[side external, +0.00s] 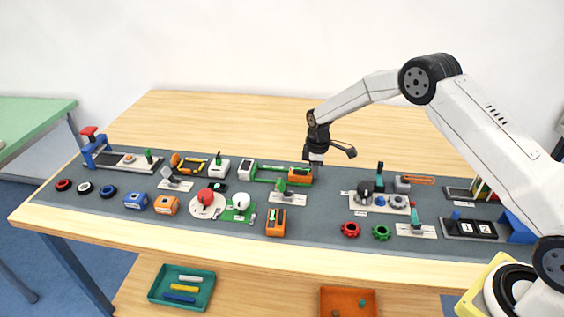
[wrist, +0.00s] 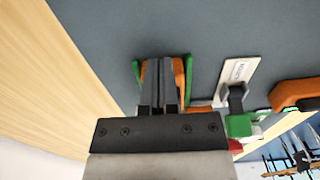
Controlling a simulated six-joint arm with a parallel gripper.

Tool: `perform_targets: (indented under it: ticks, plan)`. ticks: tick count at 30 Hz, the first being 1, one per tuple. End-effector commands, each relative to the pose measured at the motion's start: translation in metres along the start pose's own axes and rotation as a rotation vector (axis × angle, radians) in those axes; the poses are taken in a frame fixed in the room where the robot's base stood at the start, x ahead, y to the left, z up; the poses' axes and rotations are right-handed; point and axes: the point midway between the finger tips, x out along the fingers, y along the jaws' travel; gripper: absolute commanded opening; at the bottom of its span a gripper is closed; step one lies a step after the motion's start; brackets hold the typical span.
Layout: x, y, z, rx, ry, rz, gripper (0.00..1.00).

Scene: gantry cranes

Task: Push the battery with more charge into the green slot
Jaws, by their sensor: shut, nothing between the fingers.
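An orange battery (side external: 300,175) lies at the right end of the green slot (side external: 268,180), whose rails run left from it. In the wrist view an orange body (wrist: 179,72) shows partly behind my fingers, between two green rails (wrist: 189,70). A second orange battery (side external: 276,222) with a dark top and green marks lies nearer the front edge. My gripper (side external: 316,164) is shut and empty, pointing down beside the right end of the first battery; its fingers also show in the wrist view (wrist: 159,72). Whether they touch the battery, and its charge marks, I cannot tell.
A white block with a green face (side external: 246,168) stands at the slot's left end. A lever on a grey plate (side external: 288,198) stands between the two batteries.

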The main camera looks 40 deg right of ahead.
Motion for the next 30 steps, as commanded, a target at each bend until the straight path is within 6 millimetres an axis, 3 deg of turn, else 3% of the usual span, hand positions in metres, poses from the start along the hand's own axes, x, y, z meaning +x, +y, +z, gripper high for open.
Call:
perform_targets:
  ticks: [30]
  plan:
    - [0.0,0.0,-0.029,-0.001,0.0,0.0,0.0]
